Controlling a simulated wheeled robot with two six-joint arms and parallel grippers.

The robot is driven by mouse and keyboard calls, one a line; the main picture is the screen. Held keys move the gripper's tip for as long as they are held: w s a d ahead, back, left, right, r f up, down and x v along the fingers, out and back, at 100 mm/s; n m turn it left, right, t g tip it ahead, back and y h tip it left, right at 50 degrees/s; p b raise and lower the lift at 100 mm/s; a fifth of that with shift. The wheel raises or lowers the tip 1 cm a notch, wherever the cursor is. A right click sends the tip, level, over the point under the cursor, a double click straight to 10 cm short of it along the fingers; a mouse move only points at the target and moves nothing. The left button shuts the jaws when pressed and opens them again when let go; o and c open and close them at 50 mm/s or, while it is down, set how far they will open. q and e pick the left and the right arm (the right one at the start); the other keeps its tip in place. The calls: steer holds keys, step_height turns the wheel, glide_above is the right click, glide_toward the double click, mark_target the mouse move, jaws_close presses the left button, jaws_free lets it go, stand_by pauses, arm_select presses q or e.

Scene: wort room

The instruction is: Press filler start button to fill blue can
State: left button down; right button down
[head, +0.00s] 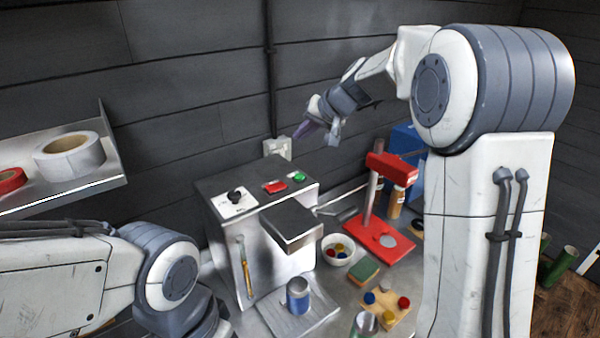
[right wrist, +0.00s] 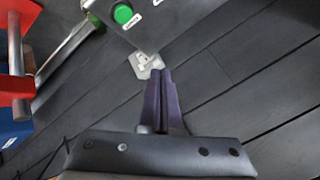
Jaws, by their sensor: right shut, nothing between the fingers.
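The filler machine (head: 255,225) is a grey metal box with a dark top. On its top are a green button (head: 299,177), a red button (head: 274,187) and a black knob (head: 236,195). The green button also shows in the right wrist view (right wrist: 123,13), near the top edge. A blue can (head: 298,296) stands upright on the plate below the filler's overhanging head. My right gripper (head: 322,135) is above and behind the green button, apart from it; its purple fingers (right wrist: 160,85) are closed together and empty. My left gripper is not seen; only my left arm shows.
A red press (head: 378,240) stands right of the filler. A white bowl (head: 338,250), a green sponge (head: 364,269) and a wooden block with coloured caps (head: 385,308) lie in front of it. A wall outlet (head: 278,147) is behind the filler. A shelf (head: 100,183) with tape rolls is at left.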

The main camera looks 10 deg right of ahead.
steer(key=shift+f, duration=0.1)
steer(key=b, duration=0.6)
glide_above(302, 178)
step_height(302, 178, down, 8)
steer(key=shift+w+r, duration=0.15)
steer(key=shift+r, duration=0.05)
steer(key=shift+f+b, duration=0.55)
stand_by(1.4)
steer(key=shift+f+b, duration=0.4)
steer(key=shift+b, duration=0.2)
steer(key=shift+f+b, duration=0.4)
steer(key=shift+b, duration=0.1)
stand_by(0.5)
steer(key=shift+r, duration=0.1)
steer(key=shift+r+p, duration=0.5)
steer(key=shift+r, duration=0.2)
steer(key=shift+r, duration=0.1)
